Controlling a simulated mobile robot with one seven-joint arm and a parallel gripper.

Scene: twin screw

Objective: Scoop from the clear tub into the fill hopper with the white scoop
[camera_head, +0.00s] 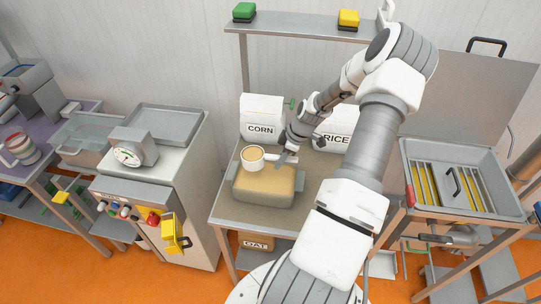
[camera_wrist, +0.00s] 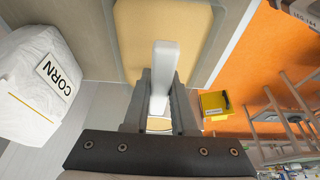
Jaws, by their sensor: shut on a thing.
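The clear tub (camera_head: 290,200), full of tan material, stands on the middle table; its contents also fill the top of the wrist view (camera_wrist: 190,30). The white scoop (camera_head: 252,164) is over the tub's back left part, its cup level and showing tan material. My gripper (camera_head: 287,158) is shut on the scoop's handle, which shows pale between the fingers (camera_wrist: 160,105) in the wrist view. The cup is mostly hidden there. A grey open-topped tray (camera_head: 165,109) tops the left machine, and an open grated bin (camera_head: 455,213) stands right; I cannot tell which is the fill hopper.
A white CORN bag (camera_head: 262,108) stands close behind the tub, with a RICE bag (camera_head: 337,118) to its right, partly behind my arm. A shelf (camera_head: 300,32) crosses above. A dial (camera_head: 128,154) sits on the left machine. A gap separates table and machine.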

